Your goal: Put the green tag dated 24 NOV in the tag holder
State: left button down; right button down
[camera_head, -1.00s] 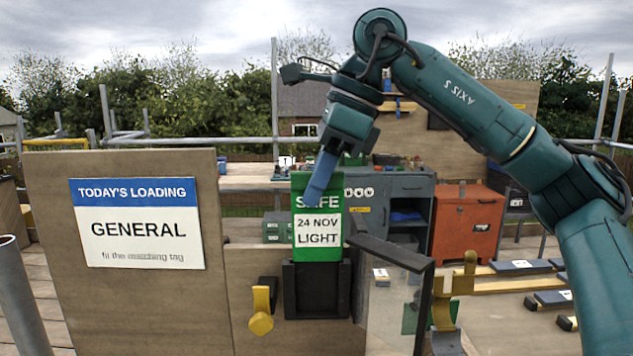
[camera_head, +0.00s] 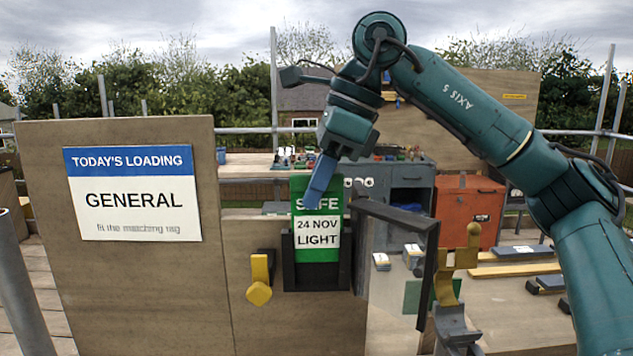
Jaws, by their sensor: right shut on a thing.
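The green tag (camera_head: 318,250) reads SAFE, 24 NOV, LIGHT. It is upright, with its lower part inside the black tag holder (camera_head: 289,272) on the wooden board. The top of the tag stands above the holder's rim. My right gripper (camera_head: 318,190) is shut on the upper part of the tag, its blue finger in front of it. A clear hinged cover with a dark frame (camera_head: 400,219) stands open to the right of the holder. My left gripper is not in view.
A sign (camera_head: 134,193) on the board reads TODAY'S LOADING, GENERAL. A yellow latch (camera_head: 259,280) is left of the holder, and a yellow catch (camera_head: 447,270) stands to the right. Behind are a grey cabinet (camera_head: 408,180) and an orange chest (camera_head: 470,212).

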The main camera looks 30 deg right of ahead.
aim_at(320, 206)
jog(key=shift+f+b, duration=0.5)
jog(key=shift+f, duration=0.3)
jog(key=shift+f+b, duration=0.45)
jog(key=shift+f, duration=0.15)
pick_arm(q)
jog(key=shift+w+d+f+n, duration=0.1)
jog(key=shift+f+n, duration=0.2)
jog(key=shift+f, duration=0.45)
pick_arm(e)
jog(key=shift+f, duration=0.35)
pick_arm(q)
jog(key=shift+b, duration=0.3)
pick_arm(e)
jog(key=shift+f, duration=0.15)
jog(key=c, duration=1.6)
grip_release()
jog(key=shift+s, duration=0.15)
jog(key=shift+o, duration=0.8)
